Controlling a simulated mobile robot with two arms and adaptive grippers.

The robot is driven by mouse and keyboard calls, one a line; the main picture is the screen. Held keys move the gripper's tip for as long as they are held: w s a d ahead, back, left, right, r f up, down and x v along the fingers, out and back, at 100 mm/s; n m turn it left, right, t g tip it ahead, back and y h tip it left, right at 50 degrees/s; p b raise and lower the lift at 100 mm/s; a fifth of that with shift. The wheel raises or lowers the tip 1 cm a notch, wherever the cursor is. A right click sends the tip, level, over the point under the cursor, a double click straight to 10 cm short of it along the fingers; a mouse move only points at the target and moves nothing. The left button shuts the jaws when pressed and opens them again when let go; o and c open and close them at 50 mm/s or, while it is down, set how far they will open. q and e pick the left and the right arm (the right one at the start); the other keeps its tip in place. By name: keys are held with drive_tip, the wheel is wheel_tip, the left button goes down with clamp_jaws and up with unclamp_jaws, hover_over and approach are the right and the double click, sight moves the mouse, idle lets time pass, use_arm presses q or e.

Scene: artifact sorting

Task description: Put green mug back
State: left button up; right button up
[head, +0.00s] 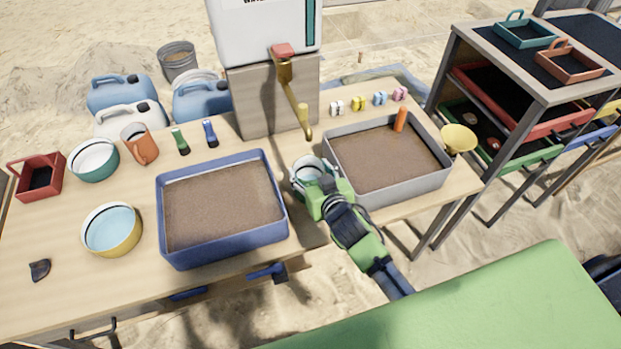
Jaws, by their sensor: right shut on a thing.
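My right gripper (316,187) is shut on the green mug (303,172). The mug's pale round rim and open top show, and the gripper hides much of its body. The mug is between the blue-rimmed tray and the grey tray, below the tap's lever. I cannot tell whether it touches the table. My left gripper is not in view.
The blue tray (222,250) and grey tray (412,190) hold brown soil. An orange mug (140,147), two brushes and bowls stand at the left. A white water tank (262,35) with a brass tap (287,80) stands behind. A shelf rack (455,60) is at right.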

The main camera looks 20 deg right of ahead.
drive_tip(key=shift+f, duration=1.35)
drive_tip(key=o, duration=1.4)
drive_tip(key=shift+f, duration=0.1)
drive_tip(key=shift+s, duration=0.1)
drive_tip(key=v, duration=1.2)
drive_tip(key=shift+b, duration=0.3)
